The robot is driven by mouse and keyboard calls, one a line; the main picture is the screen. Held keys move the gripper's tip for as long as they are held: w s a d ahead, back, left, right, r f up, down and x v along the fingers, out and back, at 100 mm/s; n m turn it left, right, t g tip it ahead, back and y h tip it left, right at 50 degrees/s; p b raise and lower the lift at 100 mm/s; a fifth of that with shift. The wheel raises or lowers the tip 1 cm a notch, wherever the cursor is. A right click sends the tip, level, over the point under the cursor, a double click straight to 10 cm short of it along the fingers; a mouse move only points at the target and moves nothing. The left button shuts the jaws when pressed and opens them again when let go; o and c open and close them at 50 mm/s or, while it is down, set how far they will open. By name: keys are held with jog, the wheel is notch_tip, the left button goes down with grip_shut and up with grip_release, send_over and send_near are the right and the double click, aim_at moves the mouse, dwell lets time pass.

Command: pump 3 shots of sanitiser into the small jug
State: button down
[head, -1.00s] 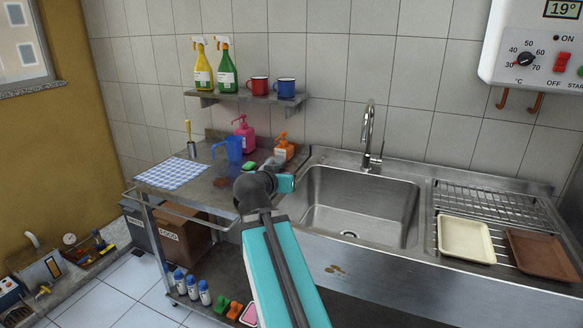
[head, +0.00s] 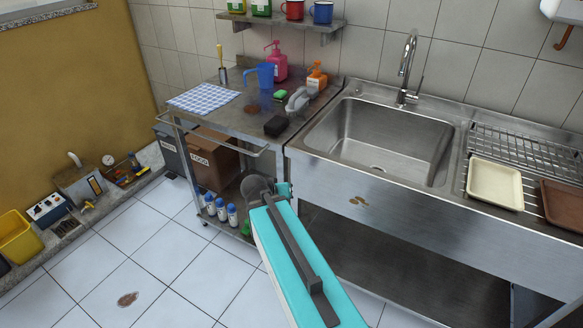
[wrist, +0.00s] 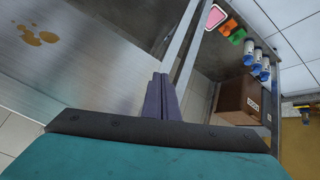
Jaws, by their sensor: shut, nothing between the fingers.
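A pink pump bottle (head: 276,66) and an orange pump bottle (head: 316,78) stand at the back of the steel trolley top in the head view. I cannot read their labels, so which one holds sanitiser is unclear. A blue jug (head: 266,76) stands upright just left of the pink bottle, not under either spout. My gripper (wrist: 162,98) is shut and empty in the wrist view, apart from the bottles and the jug. In the head view my arm reaches low before the trolley and sink front, and its fingers are hard to make out.
A green sponge (head: 280,94), a dark block (head: 275,126), a grey-white object (head: 300,98) and a checked cloth (head: 204,98) lie on the trolley top. The sink (head: 385,140) is at right. A trolley rail (head: 225,140) runs along the front. Brown spots mark the sink front (head: 357,201).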

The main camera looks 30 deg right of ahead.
jog(key=s+a+f+n+g+y, duration=0.1)
jog(key=s+a+f, duration=0.35)
jog(key=f, duration=0.35)
jog(key=s+a+f+n+g+y, duration=0.1)
jog(key=s+a+f+g, duration=0.1)
jog(key=s+a+f, duration=0.4)
jog(key=s+a+f+n+g+y, duration=0.15)
jog(key=s+f, duration=0.25)
jog(key=f, duration=0.5)
jog(key=s+a+f+n+g+y, duration=0.2)
jog(key=s+a+f, duration=0.3)
jog(key=s, duration=0.5)
jog(key=s+a+f+n+g+y, duration=0.1)
jog(key=s+a+f, duration=0.4)
jog(key=s, duration=0.5)
jog(key=shift+a+f+n+g+y, duration=0.2)
jog(key=shift+a+n+g+y, duration=0.2)
jog(key=shift+a+g, duration=0.7)
jog(key=shift+s, duration=0.1)
